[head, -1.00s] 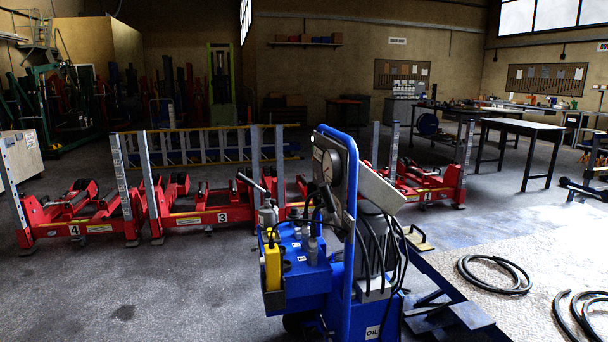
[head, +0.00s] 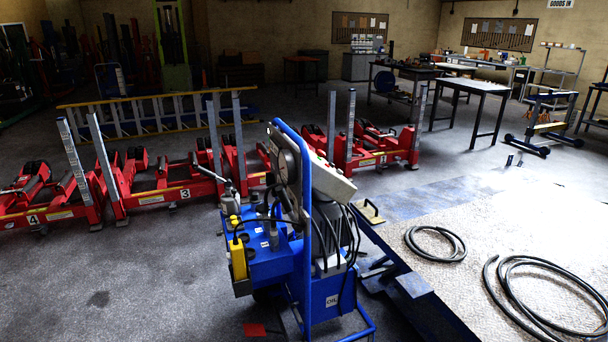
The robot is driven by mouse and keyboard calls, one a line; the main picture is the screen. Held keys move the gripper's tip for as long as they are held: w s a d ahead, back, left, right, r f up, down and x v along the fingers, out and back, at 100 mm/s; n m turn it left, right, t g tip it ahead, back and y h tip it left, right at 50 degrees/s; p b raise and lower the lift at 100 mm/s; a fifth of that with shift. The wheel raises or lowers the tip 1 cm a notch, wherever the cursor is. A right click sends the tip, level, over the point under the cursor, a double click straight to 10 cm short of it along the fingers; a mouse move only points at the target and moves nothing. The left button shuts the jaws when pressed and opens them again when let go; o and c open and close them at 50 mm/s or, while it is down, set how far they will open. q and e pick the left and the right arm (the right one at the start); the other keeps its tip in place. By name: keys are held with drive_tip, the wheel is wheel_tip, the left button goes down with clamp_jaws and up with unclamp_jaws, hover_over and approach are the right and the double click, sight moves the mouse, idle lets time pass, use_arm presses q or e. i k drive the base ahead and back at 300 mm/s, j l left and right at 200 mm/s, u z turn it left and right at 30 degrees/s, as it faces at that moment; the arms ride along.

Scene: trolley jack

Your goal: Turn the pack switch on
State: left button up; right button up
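A blue wheeled power pack (head: 270,265) with a tall blue tube frame stands in the middle foreground of the head view. A tilted grey control box (head: 332,183) with small coloured parts along its top sits on its right side. The box's face is seen too edge-on to make out a switch or its position. A round gauge or dial (head: 283,162) shows at the top left of the frame. A yellow handset (head: 238,262) hangs on the pack's left side. Neither of my grippers shows in the head view.
Red lifting units (head: 160,190) stand in a row behind the pack. A raised light platform (head: 480,240) with black hoses (head: 436,243) lies to the right. A red patch (head: 254,329) is on the floor in front. Open grey floor (head: 130,285) lies to the left.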

sight(271, 180)
drive_tip(key=i+j+z, duration=0.1)
drive_tip(key=z, duration=0.3)
drive_tip(key=j+z, duration=0.4)
drive_tip(key=i+j+z, duration=0.1)
drive_tip(key=z, duration=0.3)
drive_tip(key=j+z, duration=0.25)
drive_tip(key=j, duration=0.4)
drive_tip(key=j+z, duration=0.25)
drive_tip(key=j, duration=0.4)
drive_tip(key=k+j+z, duration=0.25)
drive_tip(key=j, duration=0.35)
drive_tip(key=i, duration=0.1)
